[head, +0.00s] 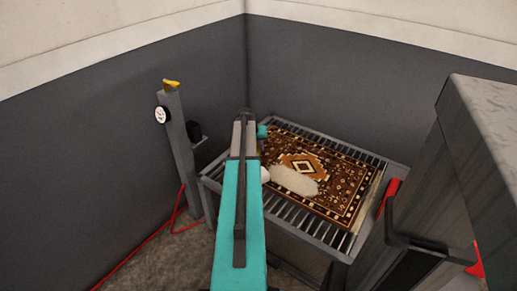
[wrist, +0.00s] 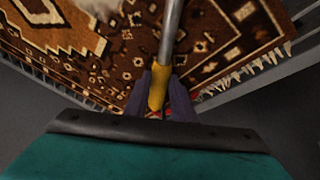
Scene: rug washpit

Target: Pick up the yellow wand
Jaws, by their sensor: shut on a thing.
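The yellow wand (wrist: 157,87) shows in the wrist view as a yellow grip with a grey metal tube running up over the patterned rug (wrist: 215,40). My gripper (wrist: 161,95) has its two dark fingers on either side of the yellow grip, shut on it. The wand's far end runs out of the top of the wrist view. I cannot tell whether it touches the rug. In the head view my arm hides the gripper and the wand.
The rug (head: 345,172) lies on a slatted metal rack (head: 290,213), with a pale fluffy patch (head: 293,180) on it. A grey post (head: 180,140) with a yellow top and a gauge stands left. Dark walls close the corner. A tall grey cabinet (head: 485,150) stands right. A red hose (head: 140,247) lies left.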

